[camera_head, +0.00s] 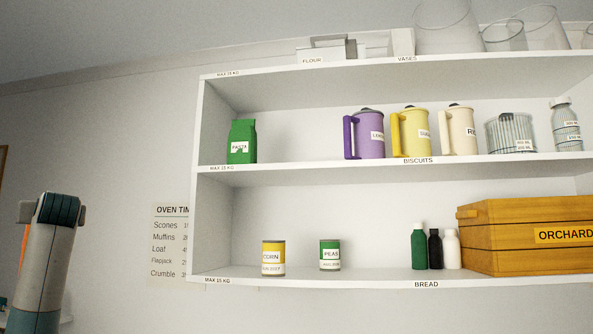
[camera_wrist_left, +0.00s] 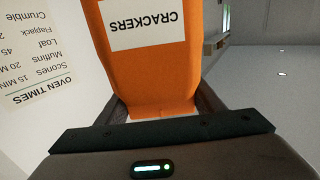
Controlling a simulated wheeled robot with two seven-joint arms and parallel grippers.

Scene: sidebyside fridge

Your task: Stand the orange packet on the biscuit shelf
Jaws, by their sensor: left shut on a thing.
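The orange packet (camera_wrist_left: 150,75), labelled CRACKERS, is between the fingers of my left gripper (camera_wrist_left: 160,106), which is shut on it. The label reads upside down in the wrist view. In the head view only a thin orange strip of the packet (camera_head: 23,246) shows at the far left, mostly hidden by my left arm. The biscuit shelf (camera_head: 300,164) is the middle board, labelled BISCUITS, well to the right of and above the packet. My right gripper is in neither view.
On the biscuit shelf stand a green pasta packet (camera_head: 242,142), purple (camera_head: 371,135), yellow (camera_head: 416,132) and cream (camera_head: 462,131) jugs, a ribbed glass container (camera_head: 510,134) and a bottle (camera_head: 565,126). Free room lies between the pasta and the purple jug. A side panel (camera_head: 197,180) bounds the shelves.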

